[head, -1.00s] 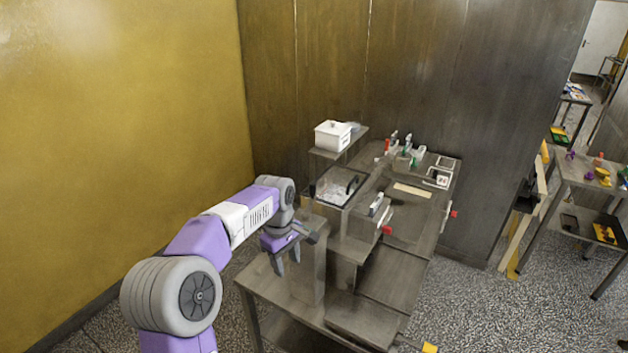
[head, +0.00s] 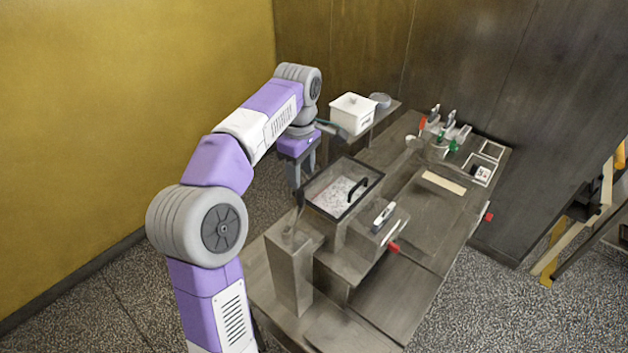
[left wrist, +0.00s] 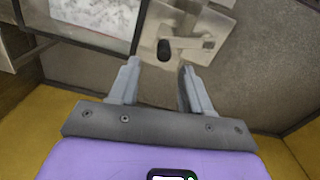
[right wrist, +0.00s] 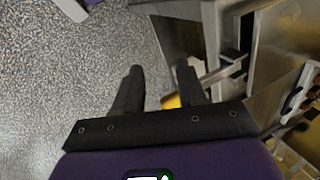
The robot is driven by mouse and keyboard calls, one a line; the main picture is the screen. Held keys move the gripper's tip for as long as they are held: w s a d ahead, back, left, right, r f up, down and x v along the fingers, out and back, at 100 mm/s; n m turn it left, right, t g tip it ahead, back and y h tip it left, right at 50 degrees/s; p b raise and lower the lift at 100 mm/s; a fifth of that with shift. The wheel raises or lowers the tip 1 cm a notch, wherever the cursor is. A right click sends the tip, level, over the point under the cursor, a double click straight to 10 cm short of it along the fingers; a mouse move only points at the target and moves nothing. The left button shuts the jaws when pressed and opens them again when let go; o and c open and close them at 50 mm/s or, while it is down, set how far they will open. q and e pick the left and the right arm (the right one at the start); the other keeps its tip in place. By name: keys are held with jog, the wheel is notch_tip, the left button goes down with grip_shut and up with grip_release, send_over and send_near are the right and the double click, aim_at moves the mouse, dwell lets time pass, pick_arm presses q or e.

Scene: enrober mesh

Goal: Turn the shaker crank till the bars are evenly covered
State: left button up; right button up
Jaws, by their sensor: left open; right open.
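The shaker crank has a black knob (left wrist: 164,48) and a grey arm (left wrist: 206,43) in the left wrist view. In the head view, its dark upright handle (head: 300,197) stands above a grey post. My left gripper (head: 297,184) is open and empty just behind the handle. In the left wrist view, the knob lies ahead of and between my left fingertips (left wrist: 160,68), not clasped. A black-framed clear cover (head: 322,180) lies over a pale speckled surface (head: 338,193); single bars cannot be told apart. My right gripper (right wrist: 160,68) is open, over the floor by a metal stand.
The grey post (head: 290,275) rises from the bench beside the covered box. A yellow item (right wrist: 172,101) shows near my right fingers.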

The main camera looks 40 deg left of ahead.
aim_at(300, 191)
pick_arm(q)
jog(key=shift+s+f, duration=0.35)
jog(key=shift+f, duration=0.25)
jog(key=shift+s+f, duration=0.35)
jog(key=shift+f, duration=0.25)
jog(key=f, duration=0.2)
jog(key=w+f, duration=0.1)
jog(key=shift+f+b, duration=0.4)
jog(key=shift+s+f, duration=0.2)
jog(key=shift+f, duration=0.3)
jog(key=shift+w, duration=0.1)
grip_shut()
